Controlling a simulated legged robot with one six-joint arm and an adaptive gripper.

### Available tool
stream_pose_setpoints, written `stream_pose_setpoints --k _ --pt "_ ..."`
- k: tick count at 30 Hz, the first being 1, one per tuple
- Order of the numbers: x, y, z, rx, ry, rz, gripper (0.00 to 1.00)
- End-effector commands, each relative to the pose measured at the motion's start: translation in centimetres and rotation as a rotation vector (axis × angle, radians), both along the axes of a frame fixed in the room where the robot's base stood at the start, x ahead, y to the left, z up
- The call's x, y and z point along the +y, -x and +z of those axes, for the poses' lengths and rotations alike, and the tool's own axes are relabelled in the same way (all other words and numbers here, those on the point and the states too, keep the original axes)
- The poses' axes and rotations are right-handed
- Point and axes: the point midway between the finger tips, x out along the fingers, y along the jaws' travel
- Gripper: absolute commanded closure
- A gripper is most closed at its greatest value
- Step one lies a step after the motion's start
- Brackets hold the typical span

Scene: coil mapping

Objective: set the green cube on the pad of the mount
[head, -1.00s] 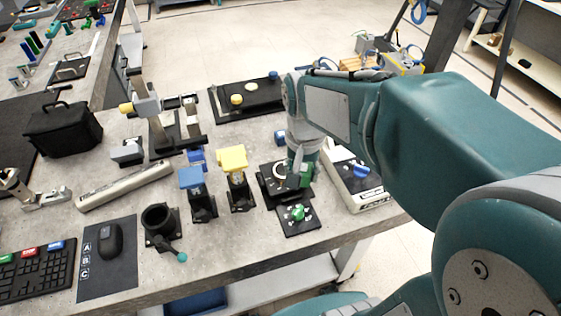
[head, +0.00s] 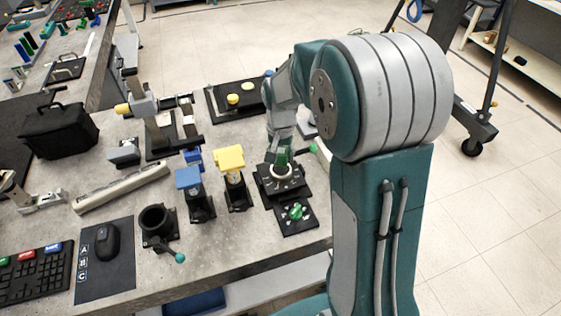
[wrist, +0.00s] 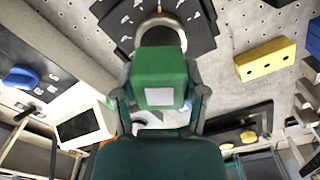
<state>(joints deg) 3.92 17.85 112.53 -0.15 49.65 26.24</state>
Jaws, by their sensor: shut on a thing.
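My gripper (wrist: 160,85) is shut on the green cube (wrist: 158,66), its fingers on both sides. A pale square marks the cube's near face. In the head view the green cube (head: 281,157) is small and partly covered by my gripper (head: 281,149). It shows over the back of a black plate (head: 265,187) with a silver ring (head: 296,171) and light marks. The ring also shows behind the cube in the wrist view (wrist: 160,22). I cannot tell whether the cube touches the plate. A pad is not clearly visible, and I cannot tell which fixture is the mount.
A yellow-topped stand (head: 231,160) and a blue-topped stand (head: 188,178) are left of the plate. A small panel with a green knob (head: 296,211) lies in front. A black tray with yellow discs (head: 247,98) lies behind. My arm hides the bench's right part.

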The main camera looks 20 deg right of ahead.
Motion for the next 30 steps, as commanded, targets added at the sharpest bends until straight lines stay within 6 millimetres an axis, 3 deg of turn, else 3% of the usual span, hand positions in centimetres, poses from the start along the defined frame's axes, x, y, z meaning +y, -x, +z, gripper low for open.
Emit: stream_pose_setpoints --k 8,18,19,21,30 --pt "0.0 -0.4 -3.5 0.003 -0.001 0.000 0.93" --pt "0.0 -0.4 -3.8 0.000 0.000 0.000 0.93" --pt "0.0 -0.4 -3.7 0.000 0.000 0.000 0.31" --pt "0.0 -0.4 -3.7 0.000 0.000 0.000 0.10" --pt "0.0 -0.4 -3.7 0.000 0.000 0.000 0.10"
